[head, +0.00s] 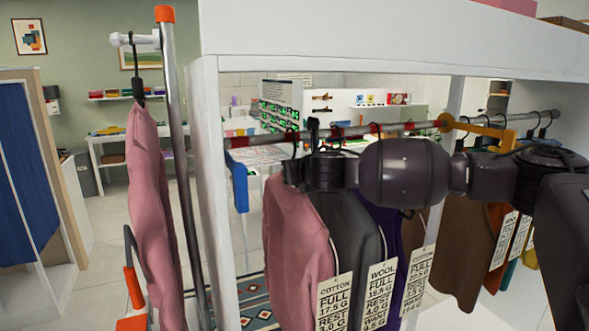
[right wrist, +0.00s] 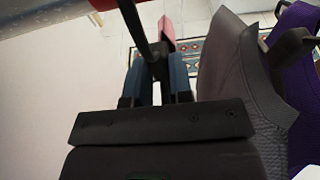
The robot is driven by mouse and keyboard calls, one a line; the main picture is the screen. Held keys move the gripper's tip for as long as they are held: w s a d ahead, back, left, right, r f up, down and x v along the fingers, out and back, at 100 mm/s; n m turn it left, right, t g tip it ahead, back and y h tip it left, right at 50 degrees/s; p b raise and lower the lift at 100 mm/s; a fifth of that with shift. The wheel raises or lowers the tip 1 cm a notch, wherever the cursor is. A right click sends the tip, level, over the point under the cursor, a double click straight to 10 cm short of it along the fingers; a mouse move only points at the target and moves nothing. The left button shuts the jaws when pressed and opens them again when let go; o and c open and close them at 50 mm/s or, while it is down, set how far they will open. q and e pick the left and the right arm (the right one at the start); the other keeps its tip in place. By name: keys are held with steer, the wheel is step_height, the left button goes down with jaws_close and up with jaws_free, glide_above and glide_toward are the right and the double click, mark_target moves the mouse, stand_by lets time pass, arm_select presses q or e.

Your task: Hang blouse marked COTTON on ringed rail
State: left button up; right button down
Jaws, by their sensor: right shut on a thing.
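A pink blouse (head: 292,225) with a white tag marked COTTON (head: 335,302) hangs upright at the left end of the wardrobe rail (head: 268,139), which carries red rings. My right gripper (head: 297,172) is just below the rail, above the blouse's shoulder. In the right wrist view my right gripper (right wrist: 158,88) is shut on a black hanger stem (right wrist: 136,28). A black hook top (head: 313,125) shows at rail height; I cannot tell whether it rests on the rail. A narrow pink-red strip shows beyond the fingers. My left gripper is out of view.
A grey garment tagged WOOL (head: 352,230) hangs close to the right, then a purple one (head: 388,230) and several more. A second pink garment (head: 150,200) hangs on a metal stand (head: 178,130) at left. The wardrobe's side panel (head: 208,180) stands left.

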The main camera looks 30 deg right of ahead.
steer(key=shift+f, duration=0.1)
stand_by(0.3)
steer(key=shift+f, duration=0.35)
steer(key=c, duration=0.9)
jaws_free()
steer(key=shift+c, duration=0.2)
steer(key=shift+s, duration=0.1)
steer(key=v, duration=1)
steer(key=shift+s+r, duration=0.15)
steer(key=shift+s, duration=0.15)
